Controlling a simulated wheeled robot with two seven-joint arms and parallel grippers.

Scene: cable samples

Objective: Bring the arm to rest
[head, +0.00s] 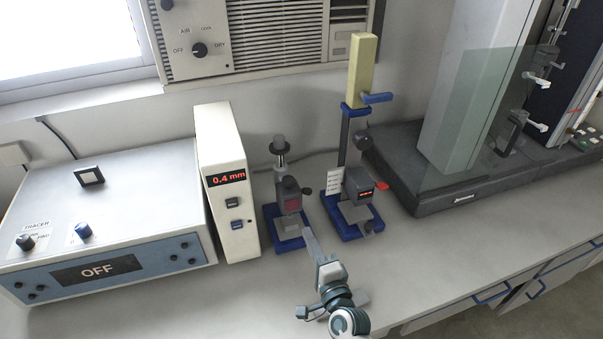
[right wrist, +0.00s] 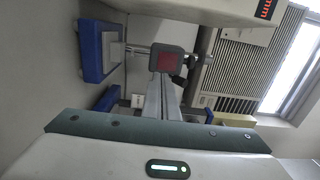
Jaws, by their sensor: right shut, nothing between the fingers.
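My right gripper (head: 307,233) comes in from the bottom of the head view, and its fingers point at the small blue-based gauge stand (head: 288,200). The fingers are shut with nothing between them. In the right wrist view the fingers (right wrist: 165,82) lie together along the middle, with the gauge's dark head and red face (right wrist: 168,63) beyond their tips. I cannot tell whether the fingertips touch the stand. My left gripper is out of view.
A white box reading 0.4 mm (head: 231,195) and a tracer box showing OFF (head: 95,220) stand left. A yellow-topped stand (head: 361,75) is right of the small gauge stand. A tall machine with a dark base (head: 430,190) stands right. The bench front right of my arm is clear.

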